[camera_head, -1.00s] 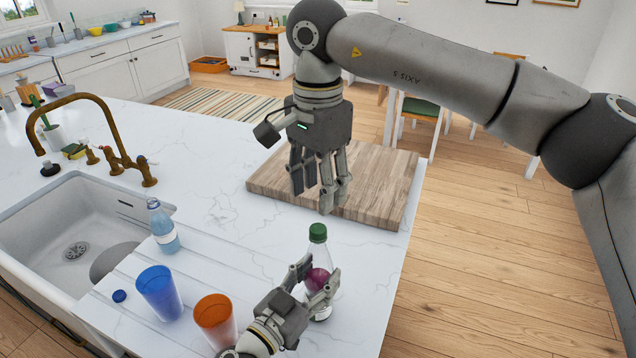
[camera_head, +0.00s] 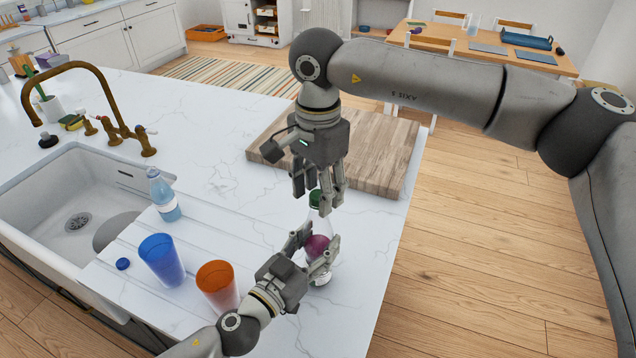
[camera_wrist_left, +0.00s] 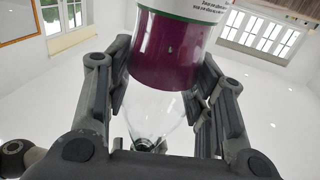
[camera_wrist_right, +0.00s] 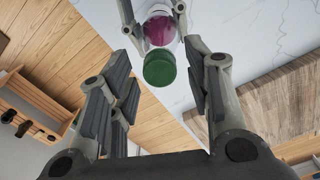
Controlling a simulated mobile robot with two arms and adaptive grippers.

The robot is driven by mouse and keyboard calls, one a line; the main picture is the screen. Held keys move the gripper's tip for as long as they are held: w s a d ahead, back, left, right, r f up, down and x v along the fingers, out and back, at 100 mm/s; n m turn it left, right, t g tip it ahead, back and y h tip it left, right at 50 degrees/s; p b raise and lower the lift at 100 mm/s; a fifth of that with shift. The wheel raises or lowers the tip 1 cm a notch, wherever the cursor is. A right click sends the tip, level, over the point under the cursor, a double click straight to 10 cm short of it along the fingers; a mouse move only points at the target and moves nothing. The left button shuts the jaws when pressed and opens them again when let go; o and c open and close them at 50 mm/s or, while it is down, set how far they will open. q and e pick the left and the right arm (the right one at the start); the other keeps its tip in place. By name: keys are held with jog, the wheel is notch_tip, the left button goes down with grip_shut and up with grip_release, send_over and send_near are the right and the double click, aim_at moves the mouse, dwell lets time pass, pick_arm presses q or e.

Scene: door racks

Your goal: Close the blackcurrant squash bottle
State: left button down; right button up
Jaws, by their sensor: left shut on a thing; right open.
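The blackcurrant squash bottle (camera_head: 319,246) stands upright, clear with dark purple contents and a green cap (camera_head: 315,199) at its top. My left gripper (camera_head: 319,256) is shut around the bottle's body. In the right wrist view the cap (camera_wrist_right: 159,68) lies between the open fingers, clear of both in the picture. I cannot tell how tightly the cap sits.
An orange cup (camera_head: 217,286) and a blue cup (camera_head: 161,260) stand left of my left gripper. A blue cap (camera_head: 123,264) and a pale blue bottle (camera_head: 163,195) are near the sink (camera_head: 50,195). A wooden board (camera_head: 385,150) lies behind the bottle. The counter's right edge is close.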

grip_shut()
jog(key=m, duration=0.6)
jog(key=shift+m, duration=0.3)
jog(key=m, duration=0.3)
jog(key=shift+m, duration=0.3)
jog(key=m, duration=0.4)
jog(key=shift+m, duration=0.3)
jog(key=shift+o, duration=0.5)
grip_release()
notch_tip(320, 180, up, 12)
